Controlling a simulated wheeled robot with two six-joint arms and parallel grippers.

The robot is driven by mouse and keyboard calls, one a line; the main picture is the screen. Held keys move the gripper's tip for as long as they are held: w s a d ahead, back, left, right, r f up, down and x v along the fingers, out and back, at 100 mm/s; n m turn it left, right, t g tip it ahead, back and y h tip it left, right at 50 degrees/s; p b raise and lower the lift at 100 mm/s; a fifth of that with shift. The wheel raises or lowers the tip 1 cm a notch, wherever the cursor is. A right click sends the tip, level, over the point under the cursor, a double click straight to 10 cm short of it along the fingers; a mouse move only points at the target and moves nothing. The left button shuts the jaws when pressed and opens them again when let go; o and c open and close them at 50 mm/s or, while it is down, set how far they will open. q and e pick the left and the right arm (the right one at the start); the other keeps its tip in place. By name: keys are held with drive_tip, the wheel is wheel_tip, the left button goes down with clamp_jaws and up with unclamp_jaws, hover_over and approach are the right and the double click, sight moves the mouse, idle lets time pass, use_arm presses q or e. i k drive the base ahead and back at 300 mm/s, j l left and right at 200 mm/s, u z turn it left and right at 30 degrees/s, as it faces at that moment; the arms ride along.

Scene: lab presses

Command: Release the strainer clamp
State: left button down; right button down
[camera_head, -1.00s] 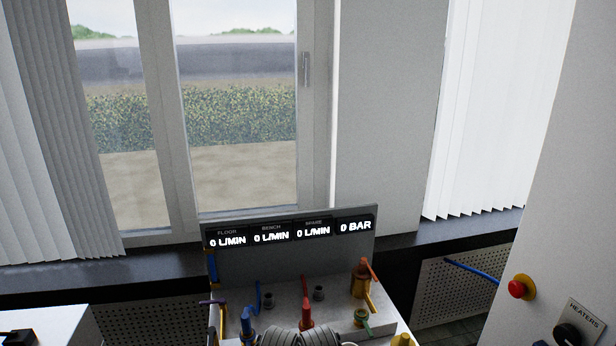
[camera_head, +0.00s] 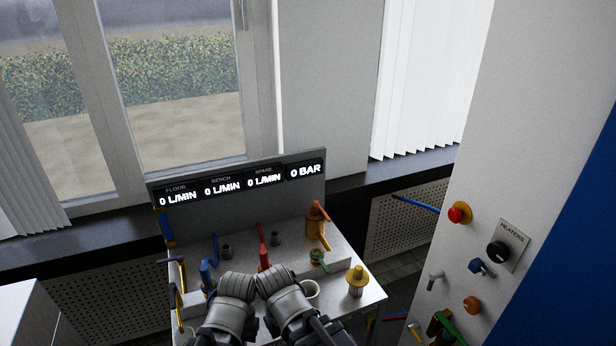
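A small bench (camera_head: 366,302) with valves and fittings stands ahead of me in the head view. On its right side is a yellow-capped fitting (camera_head: 357,274) with a pale lower body. A green ring-like part with a lever (camera_head: 318,257) sits left of and behind it. A brass-coloured fitting (camera_head: 315,219) with red and yellow levers stands at the back right. I cannot tell for sure which part is the strainer clamp. My two grey arms reach up from the bottom, close together, over the bench front and hide part of it. No gripper fingers show.
A display panel (camera_head: 238,217) at the bench back reads 0 L/MIN several times and 0 BAR. Blue (camera_head: 207,276) and red (camera_head: 263,258) handles stand near my arms. A white cup-like part (camera_head: 310,292) is beside them. At right, a wall carries a red button (camera_head: 460,213) and knobs.

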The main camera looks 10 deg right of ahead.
sight(322, 210)
drive_tip(key=i+l+u, duration=0.25)
drive_tip(key=l+u, duration=0.55)
drive_tip(key=i+l, duration=0.05)
